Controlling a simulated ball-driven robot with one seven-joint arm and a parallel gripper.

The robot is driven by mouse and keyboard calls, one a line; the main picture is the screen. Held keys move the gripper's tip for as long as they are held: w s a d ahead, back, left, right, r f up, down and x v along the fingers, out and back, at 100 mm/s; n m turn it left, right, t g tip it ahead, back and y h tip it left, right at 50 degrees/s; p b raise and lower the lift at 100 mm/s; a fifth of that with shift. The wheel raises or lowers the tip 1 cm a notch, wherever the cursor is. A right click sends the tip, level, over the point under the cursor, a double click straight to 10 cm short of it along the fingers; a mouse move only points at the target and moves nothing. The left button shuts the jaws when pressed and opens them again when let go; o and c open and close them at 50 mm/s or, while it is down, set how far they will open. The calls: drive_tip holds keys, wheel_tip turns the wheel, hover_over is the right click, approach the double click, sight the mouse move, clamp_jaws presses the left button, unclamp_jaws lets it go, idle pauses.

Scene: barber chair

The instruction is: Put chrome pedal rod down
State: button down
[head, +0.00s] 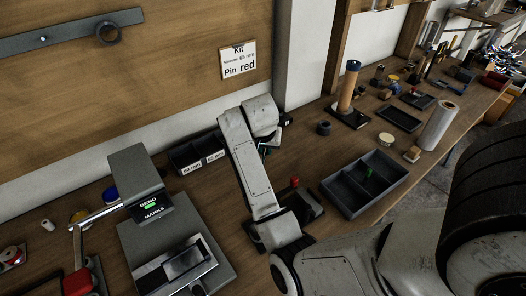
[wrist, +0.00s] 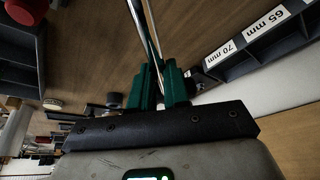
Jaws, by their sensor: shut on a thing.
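My gripper (wrist: 164,82) has green fingers, shut on the chrome pedal rod (wrist: 147,32). The shiny rod runs from between the fingers to the top edge of the wrist view, over the wooden bench. Its far end is out of that view. In the head view only a bit of the green fingers (head: 263,148) shows beside my wrist, close to the dark bins at the wall. I cannot make out the rod there, and my arm hides part of the bench.
Dark bins (head: 171,160) with size labels stand against the wall; the wrist view shows labels 65 mm and 70 mm. A grey machine (head: 136,175) reads "BEND MARKS". A divided tray (head: 340,201) holds a green piece. A red-topped piece (head: 295,182) stands beside my arm.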

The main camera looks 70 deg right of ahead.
drive_tip(key=w+d+f, duration=0.1)
drive_tip(key=d+f, duration=0.1)
drive_tip(key=w+d+f, duration=0.2)
drive_tip(key=d+f, duration=0.1)
drive_tip(key=w+d+f, duration=0.1)
drive_tip(key=d+f, duration=0.2)
drive_tip(key=shift+w+d+p, duration=0.2)
drive_tip(key=shift+p, duration=0.1)
drive_tip(key=shift+f+p, duration=0.35)
drive_tip(key=shift+f, duration=1.15)
drive_tip(key=shift+f, duration=0.2)
drive_tip(key=c, duration=1.1)
unclamp_jaws()
drive_tip(key=v, duration=1.2)
drive_tip(key=shift+r+b, duration=0.15)
drive_tip(key=shift+b, duration=0.2)
